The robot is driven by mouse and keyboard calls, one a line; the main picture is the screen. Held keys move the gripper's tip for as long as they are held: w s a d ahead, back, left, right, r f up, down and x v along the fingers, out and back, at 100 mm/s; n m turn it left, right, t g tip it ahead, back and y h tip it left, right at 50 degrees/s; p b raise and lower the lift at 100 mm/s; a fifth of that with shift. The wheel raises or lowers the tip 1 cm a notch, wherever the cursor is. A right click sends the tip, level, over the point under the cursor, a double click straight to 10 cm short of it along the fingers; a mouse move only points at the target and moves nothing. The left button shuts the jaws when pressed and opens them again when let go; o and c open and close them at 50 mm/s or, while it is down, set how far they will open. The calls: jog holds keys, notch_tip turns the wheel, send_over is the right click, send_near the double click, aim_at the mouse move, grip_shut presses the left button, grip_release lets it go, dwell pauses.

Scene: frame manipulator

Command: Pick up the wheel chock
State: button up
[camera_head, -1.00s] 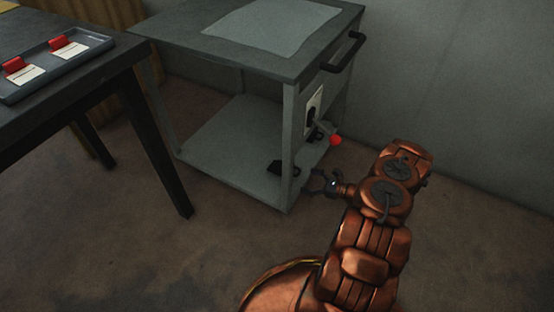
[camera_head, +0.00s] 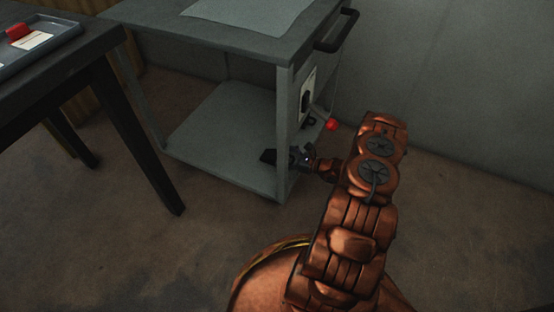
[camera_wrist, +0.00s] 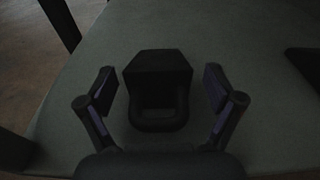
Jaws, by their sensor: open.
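The wheel chock (camera_wrist: 158,78) is a dark block with a loop handle on its near side, resting on the grey lower shelf (camera_wrist: 85,80) of a cart. In the wrist view it lies between the two fingers of my gripper (camera_wrist: 160,92), with a gap on each side. My gripper is open. In the head view, my gripper (camera_head: 298,157) is at the cart's lower shelf, beside the front corner post.
A cart post (camera_head: 282,130) stands close to my gripper. A red knob (camera_head: 331,125) on a lever and a pale panel (camera_head: 307,95) are on the cart's right side. A dark table (camera_head: 70,60) stands at the left. Another dark item (camera_wrist: 305,65) lies right of the chock.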

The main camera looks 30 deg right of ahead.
jog(key=shift+w+a+f, duration=0.1)
jog(key=shift+w+a, duration=0.3)
jog(key=shift+w, duration=0.1)
jog(key=c, duration=1.5)
